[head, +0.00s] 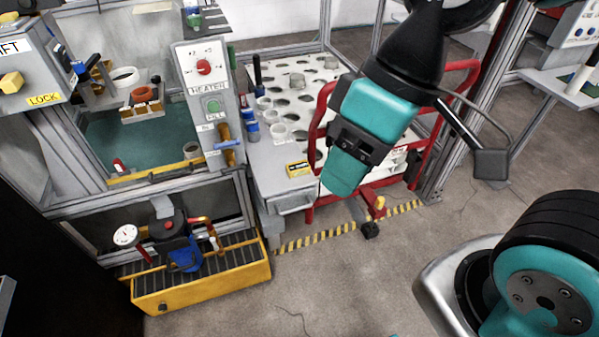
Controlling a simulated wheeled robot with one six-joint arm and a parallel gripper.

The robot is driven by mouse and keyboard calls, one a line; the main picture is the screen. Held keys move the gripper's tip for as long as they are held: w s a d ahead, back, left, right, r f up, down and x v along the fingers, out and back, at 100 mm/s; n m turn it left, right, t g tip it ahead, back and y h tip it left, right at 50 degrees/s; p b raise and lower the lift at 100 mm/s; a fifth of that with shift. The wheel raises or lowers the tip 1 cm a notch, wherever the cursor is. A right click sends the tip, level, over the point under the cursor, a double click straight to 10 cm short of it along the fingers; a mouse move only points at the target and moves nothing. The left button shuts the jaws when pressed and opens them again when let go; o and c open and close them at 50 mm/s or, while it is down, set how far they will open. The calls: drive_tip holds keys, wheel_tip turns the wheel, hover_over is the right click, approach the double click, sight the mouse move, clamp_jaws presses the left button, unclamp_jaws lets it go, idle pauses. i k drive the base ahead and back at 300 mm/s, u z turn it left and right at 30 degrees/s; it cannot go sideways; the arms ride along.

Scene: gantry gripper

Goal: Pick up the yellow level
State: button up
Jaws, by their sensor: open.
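A small yellow block with dark markings, which looks like the yellow level (299,169), lies on the grey cabinet top (272,165), near its front right edge. My gripper (346,166) hangs from the teal and black arm, to the right of the level in the picture and apart from it. It is open, with nothing seen in it. The gap between its fingers is turned away from view. The level is not covered by the arm.
A red-framed cart (470,68) stands behind my gripper. A heater panel (207,95) rises to the left. A yellow tray (205,288) sits lower left. Open floor lies in front.

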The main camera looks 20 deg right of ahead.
sight(300, 168)
drive_tip(key=k, duration=1.15)
drive_tip(key=z, duration=0.65)
drive_tip(key=i, duration=1.05)
drive_tip(key=u, duration=0.95)
drive_tip(key=i, duration=1)
drive_tip(key=u, duration=0.25)
